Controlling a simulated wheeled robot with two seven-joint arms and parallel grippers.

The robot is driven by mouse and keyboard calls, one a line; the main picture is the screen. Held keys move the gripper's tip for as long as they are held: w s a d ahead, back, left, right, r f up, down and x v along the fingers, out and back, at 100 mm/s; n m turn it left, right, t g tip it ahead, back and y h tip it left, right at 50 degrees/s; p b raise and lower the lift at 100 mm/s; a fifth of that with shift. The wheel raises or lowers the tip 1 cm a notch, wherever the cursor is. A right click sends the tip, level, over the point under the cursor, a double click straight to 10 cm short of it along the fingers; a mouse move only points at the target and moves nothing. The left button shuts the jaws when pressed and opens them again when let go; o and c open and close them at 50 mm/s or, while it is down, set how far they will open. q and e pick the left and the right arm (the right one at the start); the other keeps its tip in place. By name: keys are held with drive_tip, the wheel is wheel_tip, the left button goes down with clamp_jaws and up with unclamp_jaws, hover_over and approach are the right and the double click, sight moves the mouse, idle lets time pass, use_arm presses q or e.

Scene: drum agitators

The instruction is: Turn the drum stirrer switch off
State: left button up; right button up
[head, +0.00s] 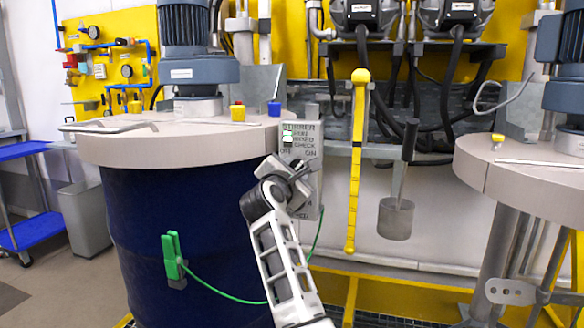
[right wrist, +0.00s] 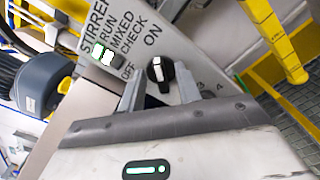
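The stirrer switch is a black round knob (right wrist: 160,72) with a white mark, on a grey label panel (head: 303,140). In the right wrist view, the mark runs up the picture, toward the word ON; OFF is printed to the knob's left. My right gripper (right wrist: 158,82) is open, with one finger on each side of the knob in the picture. I cannot tell whether they touch it. In the head view, my right gripper (head: 290,180) is in front of the panel and hides the knob. My left gripper is not in view.
The panel stands at the right edge of a dark blue drum (head: 165,240) with a beige lid and a motor (head: 195,60). A green clamp (head: 173,260) and cable hang on the drum. A yellow bar (head: 356,160) and a grey weight (head: 396,218) hang right of the panel.

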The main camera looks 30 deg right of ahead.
clamp_jaws()
